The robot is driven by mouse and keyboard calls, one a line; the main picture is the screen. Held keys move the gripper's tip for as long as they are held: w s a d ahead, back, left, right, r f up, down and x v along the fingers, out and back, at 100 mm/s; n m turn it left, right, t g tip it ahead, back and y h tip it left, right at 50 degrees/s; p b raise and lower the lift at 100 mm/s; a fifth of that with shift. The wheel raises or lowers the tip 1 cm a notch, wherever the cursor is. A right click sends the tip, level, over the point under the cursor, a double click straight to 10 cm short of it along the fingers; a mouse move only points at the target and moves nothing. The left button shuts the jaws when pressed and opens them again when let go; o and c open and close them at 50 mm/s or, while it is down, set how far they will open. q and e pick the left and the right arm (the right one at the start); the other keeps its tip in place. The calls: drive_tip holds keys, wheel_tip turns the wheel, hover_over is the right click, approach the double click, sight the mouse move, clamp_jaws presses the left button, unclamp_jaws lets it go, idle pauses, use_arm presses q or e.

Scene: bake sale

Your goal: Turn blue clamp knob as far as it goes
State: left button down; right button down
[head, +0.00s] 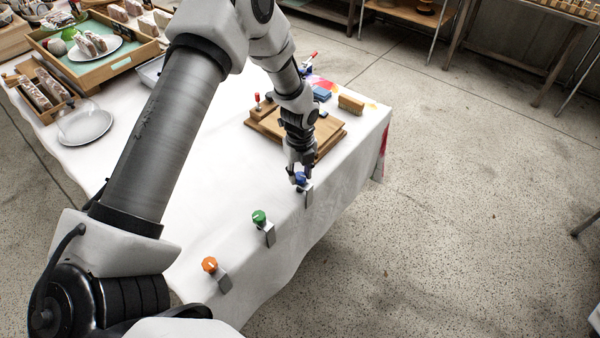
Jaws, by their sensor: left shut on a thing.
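The blue clamp knob (300,179) tops a grey clamp (308,196) on the table's right-hand edge. My left gripper (299,176) reaches down over it, with its fingers closed around the knob. The fingers hide part of the knob, so its turn angle cannot be read. My right gripper is not in view.
A green knob (259,217) and an orange knob (210,265) sit on similar clamps along the same edge of the white-clothed table (205,205). A wooden board (330,145), a brush (351,103) and a blue block (321,93) lie behind my gripper.

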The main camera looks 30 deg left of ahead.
sight(300, 176)
use_arm(q)
drive_tip(key=shift+s+f+m, duration=0.1)
drive_tip(key=shift+m, duration=1.8)
drive_tip(key=c, duration=0.8)
unclamp_jaws()
drive_tip(key=shift+o, duration=0.2)
wheel_tip(300, 176, up, 12)
